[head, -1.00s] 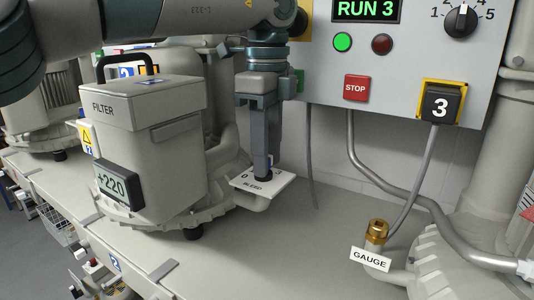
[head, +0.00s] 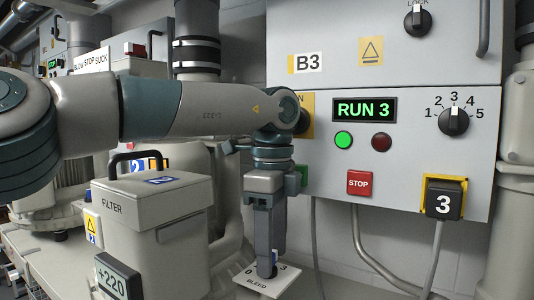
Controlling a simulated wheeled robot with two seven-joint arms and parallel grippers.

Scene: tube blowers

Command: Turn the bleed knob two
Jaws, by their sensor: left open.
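The white bleed plate (head: 287,281), marked 0, 3 and BLEED, is at the bottom centre of the head view. My left gripper (head: 268,268) points straight down over the middle of this plate. Its jaws are open, with the fingertips low at the plate where the bleed knob sits. The fingers hide the knob, so I cannot tell its setting or whether they touch it. My right gripper is not in view.
The filter box (head: 150,215) with its handle stands just left of my left gripper. The control panel (head: 320,160) rises behind, with a lit RUN 3 display (head: 364,110), a red STOP button (head: 359,183) and a numbered dial (head: 453,121).

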